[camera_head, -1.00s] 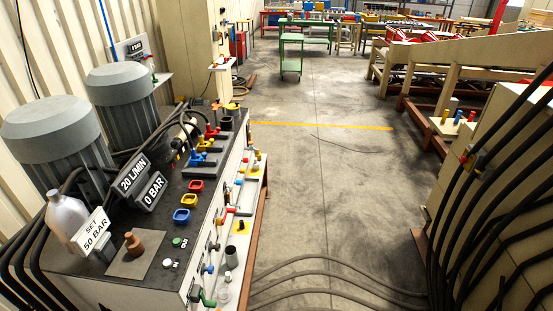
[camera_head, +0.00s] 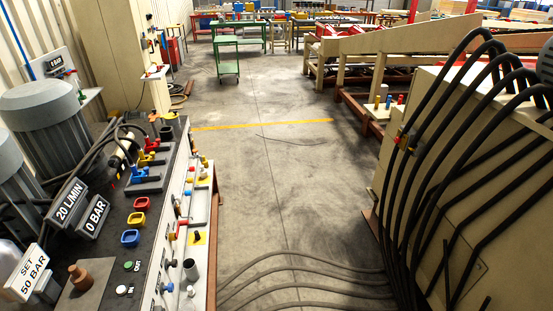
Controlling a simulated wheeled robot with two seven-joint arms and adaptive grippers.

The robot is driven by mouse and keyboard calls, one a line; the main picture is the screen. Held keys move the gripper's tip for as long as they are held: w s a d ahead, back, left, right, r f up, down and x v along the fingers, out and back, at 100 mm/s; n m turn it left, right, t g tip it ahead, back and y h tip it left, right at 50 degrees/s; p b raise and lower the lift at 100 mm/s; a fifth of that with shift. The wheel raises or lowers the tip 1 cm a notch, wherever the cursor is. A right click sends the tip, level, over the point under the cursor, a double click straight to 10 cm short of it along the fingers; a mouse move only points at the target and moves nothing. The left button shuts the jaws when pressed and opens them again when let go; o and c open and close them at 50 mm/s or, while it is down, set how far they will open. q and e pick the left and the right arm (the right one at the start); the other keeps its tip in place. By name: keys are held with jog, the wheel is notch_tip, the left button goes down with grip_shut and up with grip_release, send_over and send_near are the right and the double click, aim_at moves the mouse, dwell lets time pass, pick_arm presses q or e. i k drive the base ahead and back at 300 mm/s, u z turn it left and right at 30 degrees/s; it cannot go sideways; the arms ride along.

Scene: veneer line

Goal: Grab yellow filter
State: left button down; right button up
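No object is plainly recognisable as a filter. A yellow square ring-like piece (camera_head: 136,219) sits on the dark top of the hydraulic bench (camera_head: 95,243), between a similar red piece (camera_head: 141,204) and a blue one (camera_head: 130,238). A yellow lever handle (camera_head: 149,158) stands farther back on the same bench top, between red and blue ones. Small yellow knobs (camera_head: 197,237) show on the bench's right side. Neither of my grippers is in view.
Grey motors (camera_head: 42,125) and pressure signs (camera_head: 92,212) crowd the bench's left. Black hoses (camera_head: 305,286) cross the floor to a beige cabinet (camera_head: 500,200) at right. The grey floor (camera_head: 270,190) between is mostly clear. A green cart (camera_head: 229,68) stands far back.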

aim_at(205, 161)
jog(key=z, duration=0.55)
jog(key=i, duration=2.15)
jog(key=u, duration=0.6)
jog(key=i, duration=3.1)
jog(key=u, duration=2.2)
